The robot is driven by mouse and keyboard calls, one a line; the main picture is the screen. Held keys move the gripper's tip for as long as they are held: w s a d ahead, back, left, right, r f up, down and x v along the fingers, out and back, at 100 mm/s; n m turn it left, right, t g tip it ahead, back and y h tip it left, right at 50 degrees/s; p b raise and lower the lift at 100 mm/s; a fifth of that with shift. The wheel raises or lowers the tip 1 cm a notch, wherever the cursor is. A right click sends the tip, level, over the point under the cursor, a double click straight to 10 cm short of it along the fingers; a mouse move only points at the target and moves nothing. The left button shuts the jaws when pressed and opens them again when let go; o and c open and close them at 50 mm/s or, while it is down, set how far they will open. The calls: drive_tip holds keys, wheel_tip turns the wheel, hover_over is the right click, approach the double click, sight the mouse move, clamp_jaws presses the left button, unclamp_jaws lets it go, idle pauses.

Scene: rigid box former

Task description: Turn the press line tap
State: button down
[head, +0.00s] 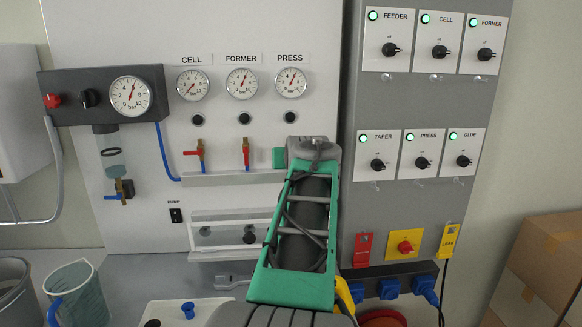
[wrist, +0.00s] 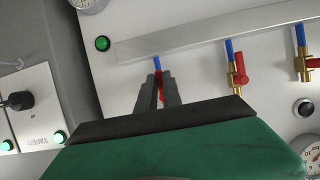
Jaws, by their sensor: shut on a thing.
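The press line tap shows in the wrist view as a red handle (wrist: 160,88) below a blue hose, between my fingers. My gripper (wrist: 159,84) is shut on this handle. In the head view my green and grey arm hides the tap and the fingers, under the PRESS gauge (head: 291,82). The FORMER tap (head: 246,152) has its red handle upright, in line with its body; it also shows in the wrist view (wrist: 238,70). The CELL tap (head: 201,154) has its red handle turned sideways; in the wrist view it is at the right edge (wrist: 304,64).
A pale rail (head: 225,178) runs beneath the taps, close to my fingers. A grey control panel (head: 395,100) stands to the right of my arm. The dark regulator unit (head: 70,90) is at the left. A jug (head: 78,295) and a white tray (head: 165,312) are below.

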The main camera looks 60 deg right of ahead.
idle(0.4)
drive_tip(key=c, duration=1.5)
unclamp_jaws()
drive_tip(key=b+v, duration=0.1)
drive_tip(key=v, duration=0.7)
